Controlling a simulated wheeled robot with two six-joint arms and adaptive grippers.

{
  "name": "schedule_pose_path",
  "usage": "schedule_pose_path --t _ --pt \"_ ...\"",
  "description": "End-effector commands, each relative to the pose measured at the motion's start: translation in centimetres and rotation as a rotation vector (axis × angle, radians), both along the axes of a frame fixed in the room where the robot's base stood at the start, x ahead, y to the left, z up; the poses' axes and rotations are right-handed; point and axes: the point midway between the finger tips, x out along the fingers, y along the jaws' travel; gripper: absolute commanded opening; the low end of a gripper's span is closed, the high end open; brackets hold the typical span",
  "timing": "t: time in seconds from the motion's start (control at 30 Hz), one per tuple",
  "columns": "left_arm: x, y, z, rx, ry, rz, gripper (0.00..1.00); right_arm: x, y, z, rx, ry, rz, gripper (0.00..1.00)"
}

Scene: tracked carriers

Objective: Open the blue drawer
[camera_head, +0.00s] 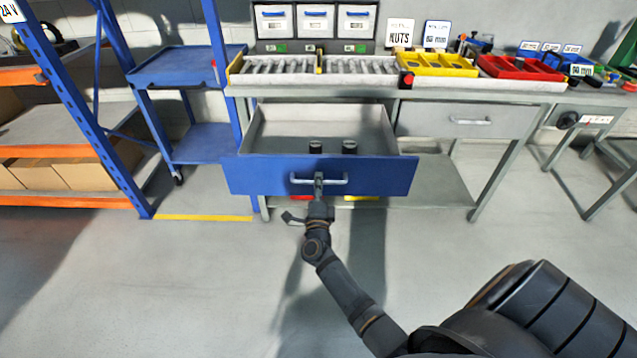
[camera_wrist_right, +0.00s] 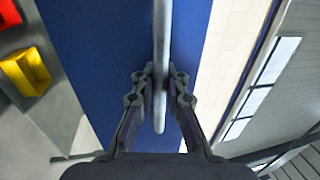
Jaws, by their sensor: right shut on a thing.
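The blue drawer (camera_head: 250,176) is pulled out from under the workbench, and its inside shows with two small dark cylinders (camera_head: 332,146) in it. Its grey bar handle (camera_head: 335,181) is on the blue front. My right gripper (camera_head: 318,184) is at the handle and shut on it. In the right wrist view the handle (camera_wrist_right: 161,60) runs between the two fingers of the gripper (camera_wrist_right: 160,85), against the blue front (camera_wrist_right: 100,60). My left gripper is not in view.
A closed grey drawer (camera_head: 470,121) sits to the right under the workbench top (camera_head: 440,90). A blue cart (camera_head: 185,66) and an orange-and-blue rack (camera_head: 60,150) stand at left. Red and yellow bins (camera_wrist_right: 35,70) show at left in the wrist view. The floor in front is clear.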

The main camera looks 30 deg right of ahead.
Motion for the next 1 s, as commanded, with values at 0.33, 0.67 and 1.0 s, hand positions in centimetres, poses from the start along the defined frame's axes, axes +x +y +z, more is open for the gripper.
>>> schedule_pose_path --t 0.33,0.67,1.0 --pt "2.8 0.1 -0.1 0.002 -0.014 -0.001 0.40 5.1 -3.3 -0.2 -0.001 0.001 0.001 0.00" --pt "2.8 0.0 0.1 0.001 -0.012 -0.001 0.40 5.4 -3.5 -0.2 0.002 0.003 0.001 0.00" --pt "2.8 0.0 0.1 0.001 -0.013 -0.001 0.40 5.4 -3.4 -0.1 0.001 0.002 0.000 0.35"
